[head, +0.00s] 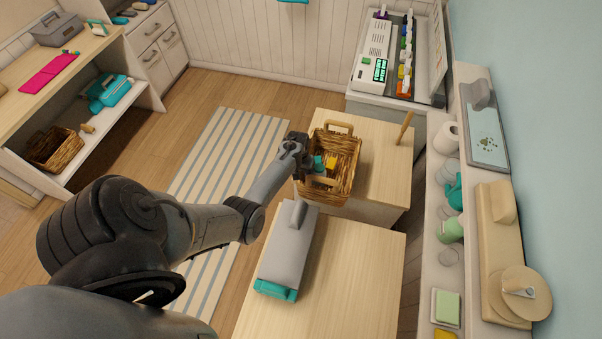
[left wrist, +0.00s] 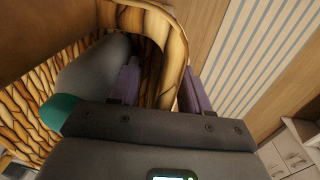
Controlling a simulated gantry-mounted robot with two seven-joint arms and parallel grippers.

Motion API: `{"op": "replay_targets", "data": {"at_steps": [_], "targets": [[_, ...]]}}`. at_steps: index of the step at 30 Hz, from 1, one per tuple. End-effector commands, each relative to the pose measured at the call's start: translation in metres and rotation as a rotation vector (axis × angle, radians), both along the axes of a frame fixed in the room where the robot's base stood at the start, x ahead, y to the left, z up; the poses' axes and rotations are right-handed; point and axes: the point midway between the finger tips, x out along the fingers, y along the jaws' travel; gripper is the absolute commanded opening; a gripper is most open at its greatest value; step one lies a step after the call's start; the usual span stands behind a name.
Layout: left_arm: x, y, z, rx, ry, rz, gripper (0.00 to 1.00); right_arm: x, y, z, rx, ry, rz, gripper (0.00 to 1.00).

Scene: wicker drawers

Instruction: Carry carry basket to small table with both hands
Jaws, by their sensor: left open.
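The wicker carry basket (head: 345,183) stands on a light wooden table (head: 385,150) near the back wall, with teal and yellow things inside. It has a raised handle at its far side and another at its near side. My left gripper (head: 303,150) is at the basket's left side. In the left wrist view the open purple fingers (left wrist: 162,88) stand on either side of a curved wicker handle (left wrist: 176,45). Whether they touch it cannot be told. A grey thing with a teal end lies beyond the fingers. My right gripper is not in view.
A nearer wooden table (head: 350,285) carries a grey and teal case (head: 288,250) close to the basket. A wooden stick (head: 405,127) stands right of the basket. A cluttered shelf (head: 440,270) runs along the right wall. A striped rug (head: 225,150) and open floor lie left.

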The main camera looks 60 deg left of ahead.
Motion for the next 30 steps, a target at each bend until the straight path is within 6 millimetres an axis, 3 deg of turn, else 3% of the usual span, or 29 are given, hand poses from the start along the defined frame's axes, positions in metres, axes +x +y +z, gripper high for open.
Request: {"op": "replay_targets", "data": {"at_steps": [11, 24, 30], "targets": [[0.000, 0.001, 0.010, 0.001, -0.001, 0.001, 0.47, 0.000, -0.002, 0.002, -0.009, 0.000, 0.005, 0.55], [-0.003, 0.004, 0.079, 0.002, -0.002, 0.000, 0.47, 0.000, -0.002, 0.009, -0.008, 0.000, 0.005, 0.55], [-0.004, 0.005, 0.101, 0.001, -0.001, 0.000, 0.47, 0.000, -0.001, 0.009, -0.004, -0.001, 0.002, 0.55]]}}
